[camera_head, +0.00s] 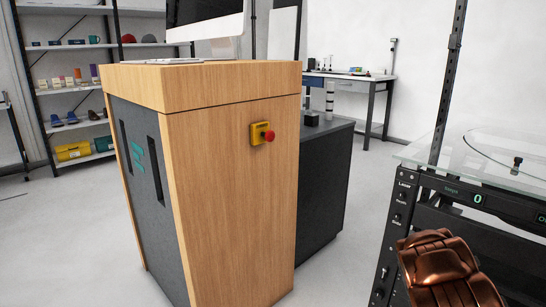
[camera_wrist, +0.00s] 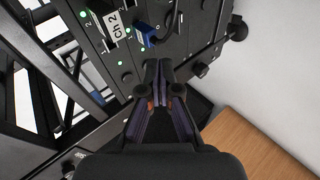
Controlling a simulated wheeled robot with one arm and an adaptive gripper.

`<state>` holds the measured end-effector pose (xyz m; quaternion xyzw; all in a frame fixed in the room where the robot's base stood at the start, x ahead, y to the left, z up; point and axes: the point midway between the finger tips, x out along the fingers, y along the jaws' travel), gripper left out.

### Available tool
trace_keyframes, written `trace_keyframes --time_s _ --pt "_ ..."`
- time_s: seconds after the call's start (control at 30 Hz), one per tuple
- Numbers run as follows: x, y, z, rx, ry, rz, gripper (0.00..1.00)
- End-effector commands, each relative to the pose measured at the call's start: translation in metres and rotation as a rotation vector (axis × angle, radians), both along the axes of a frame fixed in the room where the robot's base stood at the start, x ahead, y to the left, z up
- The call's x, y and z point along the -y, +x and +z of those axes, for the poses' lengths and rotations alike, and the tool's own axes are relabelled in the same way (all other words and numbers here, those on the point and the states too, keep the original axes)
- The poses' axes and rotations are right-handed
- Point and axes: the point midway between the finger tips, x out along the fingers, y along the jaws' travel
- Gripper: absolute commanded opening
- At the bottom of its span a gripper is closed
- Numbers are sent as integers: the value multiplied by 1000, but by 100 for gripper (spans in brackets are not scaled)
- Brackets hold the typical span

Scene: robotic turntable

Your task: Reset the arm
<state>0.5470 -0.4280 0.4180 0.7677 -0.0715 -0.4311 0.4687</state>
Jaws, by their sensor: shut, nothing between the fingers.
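My gripper (camera_wrist: 159,76) shows in the wrist view with its dark fingers together and nothing between them. It points toward a black control panel (camera_wrist: 190,42) that has green lights, knobs and a label reading "Ch 2" (camera_wrist: 115,28). A blue-tipped switch (camera_wrist: 148,40) sits just beyond the fingertips, and I cannot tell whether they touch it. In the head view, the turntable (camera_head: 485,150) has a glass top and a black front with a small display (camera_head: 477,198) reading 0. My gripper cannot be made out in the head view.
A wooden cabinet (camera_head: 230,190) with a red stop button (camera_head: 268,136) stands left of the turntable, with a monitor (camera_head: 205,18) on top. A dark cabinet (camera_head: 325,185) stands behind it. Shelves (camera_head: 75,95) and a workbench (camera_head: 352,80) line the back. Open floor lies between cabinet and turntable.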

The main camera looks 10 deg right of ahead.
Motion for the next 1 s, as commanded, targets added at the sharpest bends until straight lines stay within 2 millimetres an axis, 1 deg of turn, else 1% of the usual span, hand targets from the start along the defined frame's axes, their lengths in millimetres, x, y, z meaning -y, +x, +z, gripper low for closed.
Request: trace_keyframes --time_s 0.03,0.2,0.27,0.3,0.37,0.4,0.47,0.5,0.67,0.7,0.77,0.8,0.97,1.0 --pt "-4 0 36 -7 10 -27 0" --pt "-22 -11 105 -42 73 -132 0" --pt "-31 -15 128 -52 98 -168 0" --pt "-38 -19 145 -58 114 -192 0" --pt "-49 -26 166 -70 145 -229 0" --pt "-57 -29 182 -72 163 -252 0" --pt "-70 -37 203 -83 193 -287 0" --pt "-79 -41 218 -90 214 -309 0" --pt "-120 -62 274 -113 301 -392 0" --pt "-131 -68 287 -121 325 -411 0" --pt "-148 -78 307 -135 360 -438 0" --pt "-160 -84 320 -140 382 -455 0" --pt "-210 -115 369 -188 478 -518 0" --pt "-223 -124 380 -204 503 -533 0"
